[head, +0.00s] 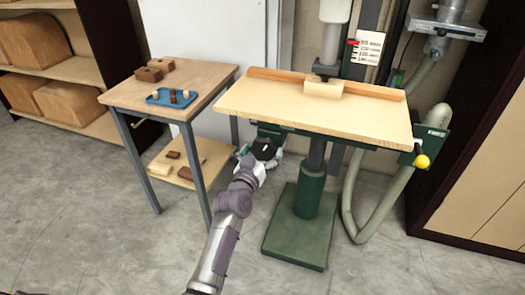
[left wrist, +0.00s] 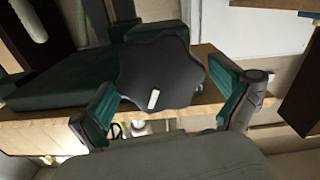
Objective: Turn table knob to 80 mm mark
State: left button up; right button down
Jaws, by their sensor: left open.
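The table knob (head: 263,149) is a black lobed knob under the left side of the machine's wooden table (head: 315,105). In the left wrist view the knob (left wrist: 160,72) is large, with a white mark on its face pointing down and slightly left. My left gripper (head: 257,161) is at the knob. In the wrist view its green-padded fingers (left wrist: 162,90) are open, one on each side of the knob, with gaps visible. A white scale plate (head: 369,47) with a red pointer (head: 352,42) near its top line stands behind the table; its figures are too small to read surely.
A wooden block (head: 323,88) lies on the machine table under the spindle. A yellow-knobbed crank (head: 422,161) is at its right end. A side table (head: 190,83) with a blue tray (head: 171,97) stands at left. The green base (head: 298,235) stands on open floor.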

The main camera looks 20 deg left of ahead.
pick_arm(q)
jog(key=c, duration=0.9)
jog(key=shift+n+p, duration=0.3)
jog(key=shift+n, duration=0.4)
jog(key=o, duration=0.9)
jog(key=s, duration=1.2)
jog(key=shift+a, duration=0.25)
